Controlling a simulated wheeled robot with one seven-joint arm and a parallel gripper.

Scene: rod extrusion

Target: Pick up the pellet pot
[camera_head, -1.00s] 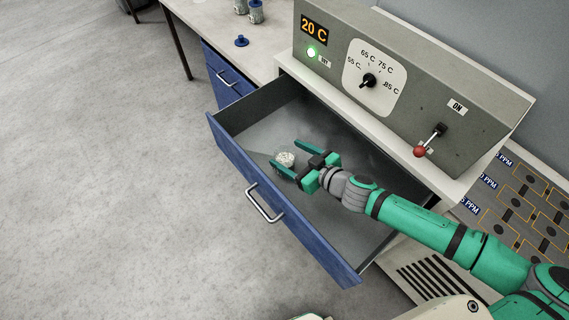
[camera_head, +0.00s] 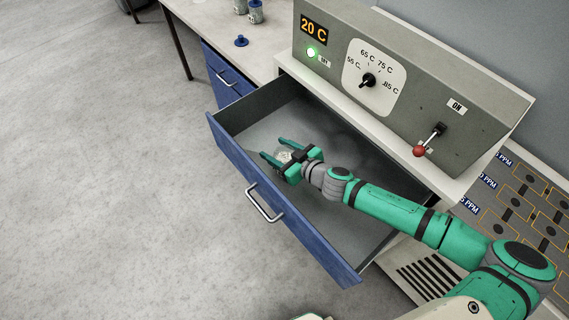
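The pellet pot (camera_head: 284,156) is a small clear pot with whitish contents. It stands inside the open blue drawer (camera_head: 240,172), near the drawer's front left part. My gripper (camera_head: 271,148) is open, with its two green fingers reaching left on either side of the pot. The pot sits between the fingers, close to the palm, and is partly hidden by the gripper. I cannot tell whether a finger touches it.
The grey control box (camera_head: 420,80) stands on the worktop above the drawer, with a dial and a red-knobbed lever (camera_head: 420,150). A blue stopper (camera_head: 241,41) and jars (camera_head: 256,12) are on the left bench. The rest of the drawer floor is empty.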

